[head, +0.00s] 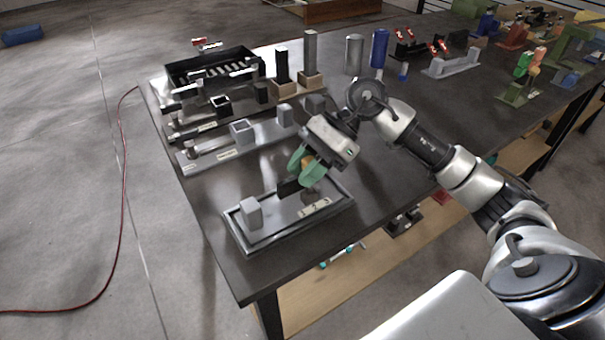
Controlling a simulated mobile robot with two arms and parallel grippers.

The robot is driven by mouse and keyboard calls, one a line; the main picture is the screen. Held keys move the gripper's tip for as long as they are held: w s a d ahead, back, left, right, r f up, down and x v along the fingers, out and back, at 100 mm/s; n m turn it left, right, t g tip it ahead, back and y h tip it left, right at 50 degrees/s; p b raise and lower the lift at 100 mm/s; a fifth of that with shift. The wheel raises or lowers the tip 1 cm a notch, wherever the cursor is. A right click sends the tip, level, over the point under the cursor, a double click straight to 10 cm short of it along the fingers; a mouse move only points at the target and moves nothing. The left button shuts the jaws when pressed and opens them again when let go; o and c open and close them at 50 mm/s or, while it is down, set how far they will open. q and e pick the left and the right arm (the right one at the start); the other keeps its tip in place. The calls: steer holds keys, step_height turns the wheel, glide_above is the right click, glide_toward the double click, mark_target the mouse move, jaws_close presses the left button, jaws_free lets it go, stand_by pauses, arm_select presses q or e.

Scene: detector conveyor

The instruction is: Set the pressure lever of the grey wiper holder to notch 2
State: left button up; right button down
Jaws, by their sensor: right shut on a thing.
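The grey wiper holder sits in a dark-rimmed tray (238,238) near the table's front left corner. Its upright grey block (251,213) stands at the left end, and a pale marked plate (314,208) lies along the front right. My right gripper (302,172), with green fingers, is over the right part of the holder. My left gripper is not in view.
Behind the tray stand similar grey holders (242,133) and a black box (207,68). Grey and blue upright blocks (379,48) stand farther back. Red, grey and green fixtures fill the right end. The dark table top (232,272) is clear in front of the tray.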

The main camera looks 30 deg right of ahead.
steer(key=c, duration=0.9)
jaws_free()
steer(key=shift+d, duration=0.1)
steer(key=b+v, duration=0.1)
steer(key=v, duration=0.9)
steer(key=shift+d+r, duration=0.25)
steer(key=shift+r, duration=0.1)
